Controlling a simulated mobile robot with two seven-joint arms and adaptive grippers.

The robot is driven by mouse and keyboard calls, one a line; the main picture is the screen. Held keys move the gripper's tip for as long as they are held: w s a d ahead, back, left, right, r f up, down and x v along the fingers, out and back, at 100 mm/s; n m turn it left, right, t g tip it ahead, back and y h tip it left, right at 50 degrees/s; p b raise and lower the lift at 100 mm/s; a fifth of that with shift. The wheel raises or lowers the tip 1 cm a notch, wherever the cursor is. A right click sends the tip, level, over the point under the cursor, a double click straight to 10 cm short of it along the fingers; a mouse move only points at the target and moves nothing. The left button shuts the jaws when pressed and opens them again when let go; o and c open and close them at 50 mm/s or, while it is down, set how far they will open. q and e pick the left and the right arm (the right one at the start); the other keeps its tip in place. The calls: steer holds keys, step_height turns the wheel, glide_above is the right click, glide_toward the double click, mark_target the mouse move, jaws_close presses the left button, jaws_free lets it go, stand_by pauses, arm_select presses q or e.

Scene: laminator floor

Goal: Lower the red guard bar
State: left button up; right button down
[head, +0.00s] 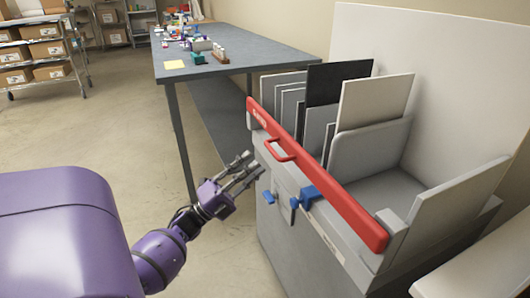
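The red guard bar (324,182) runs along the top front edge of the grey laminator (337,243), from its far left corner to its near right corner. A red loop handle (279,150) sticks out from the bar's front. My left gripper (249,168) is just left of the handle and a little below it, at the machine's front face. Its fingers appear apart, with nothing between them, and no contact with the handle is clear. My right gripper is not in view.
Blue clamp-like parts (308,195) sit on the machine's front below the bar. Grey, black and white panels (374,101) stand upright behind it. A long grey table (250,55) with small items stands behind. Shelves with boxes (45,49) are at left. Floor between is clear.

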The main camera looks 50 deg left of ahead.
arm_select(q)
steer(key=shift+v, duration=2.35)
